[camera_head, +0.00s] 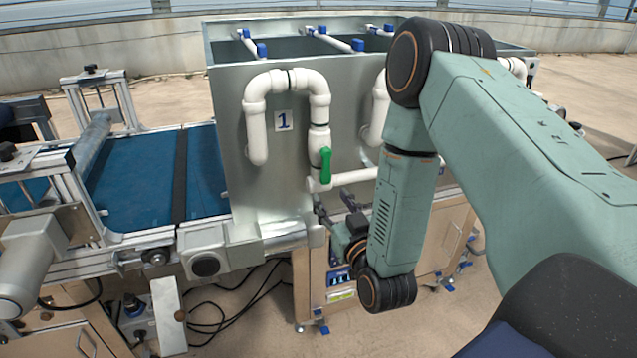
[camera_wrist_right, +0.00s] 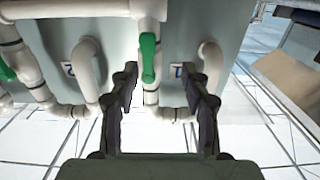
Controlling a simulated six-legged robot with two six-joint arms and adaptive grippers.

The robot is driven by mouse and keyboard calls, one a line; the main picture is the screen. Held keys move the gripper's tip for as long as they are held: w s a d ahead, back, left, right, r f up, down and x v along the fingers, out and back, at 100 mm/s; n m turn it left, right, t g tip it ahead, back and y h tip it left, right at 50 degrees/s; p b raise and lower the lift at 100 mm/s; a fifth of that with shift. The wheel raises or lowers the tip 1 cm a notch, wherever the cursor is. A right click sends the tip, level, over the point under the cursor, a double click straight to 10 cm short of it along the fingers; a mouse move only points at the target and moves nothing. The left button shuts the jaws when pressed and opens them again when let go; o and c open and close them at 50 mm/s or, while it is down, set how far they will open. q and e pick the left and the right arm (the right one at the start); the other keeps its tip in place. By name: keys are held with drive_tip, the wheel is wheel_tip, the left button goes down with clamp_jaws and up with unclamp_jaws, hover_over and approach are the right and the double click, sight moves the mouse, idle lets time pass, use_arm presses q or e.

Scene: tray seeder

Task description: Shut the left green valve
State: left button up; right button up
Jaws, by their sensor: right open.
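The green valve handle (camera_head: 326,165) sits on the white pipe beside the label 1 on the metal tank. It stands upright, in line with the vertical pipe. My right gripper (camera_head: 334,203) is just below and in front of it, partly hidden by my own arm. In the right wrist view my right gripper (camera_wrist_right: 161,88) is open and empty. The green handle (camera_wrist_right: 149,55) shows beyond the fingers, between them sideways, apart from both. A second green handle (camera_wrist_right: 5,72) is cut off at the left edge there. My left gripper is in no view.
The metal tank (camera_head: 230,110) carries white bent pipes (camera_head: 256,135) close to the gripper. A blue conveyor (camera_head: 140,185) lies to the left. A wooden cabinet (camera_head: 312,280) stands below. My right arm hides much of the tank's right side.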

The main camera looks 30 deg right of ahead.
sight(327, 179)
drive_tip(key=x, duration=0.3)
drive_tip(key=d+x, duration=0.1)
drive_tip(key=x, duration=0.3)
drive_tip(key=shift+w+d, duration=0.1)
drive_tip(key=shift+d, duration=0.05)
drive_tip(key=shift+w, duration=0.15)
drive_tip(key=shift+w+d+f, duration=0.1)
drive_tip(key=shift+d+f, duration=0.15)
drive_tip(key=shift+d, duration=0.25)
drive_tip(key=shift+w+d+f, duration=0.1)
drive_tip(key=shift+d+f, duration=0.1)
drive_tip(key=shift+d, duration=0.25)
drive_tip(key=shift+w+a+r, duration=0.1)
drive_tip(key=shift+a, duration=0.25)
drive_tip(key=shift+c, duration=1)
drive_tip(key=shift+a+r, duration=0.3)
drive_tip(key=shift+a, duration=0.25)
drive_tip(key=c, duration=0.3)
drive_tip(key=shift+s+d+f, duration=0.2)
drive_tip(key=shift+d, duration=0.45)
drive_tip(key=c, duration=0.4)
drive_tip(key=shift+a, duration=0.4)
clamp_jaws()
drive_tip(key=shift+d, duration=0.2)
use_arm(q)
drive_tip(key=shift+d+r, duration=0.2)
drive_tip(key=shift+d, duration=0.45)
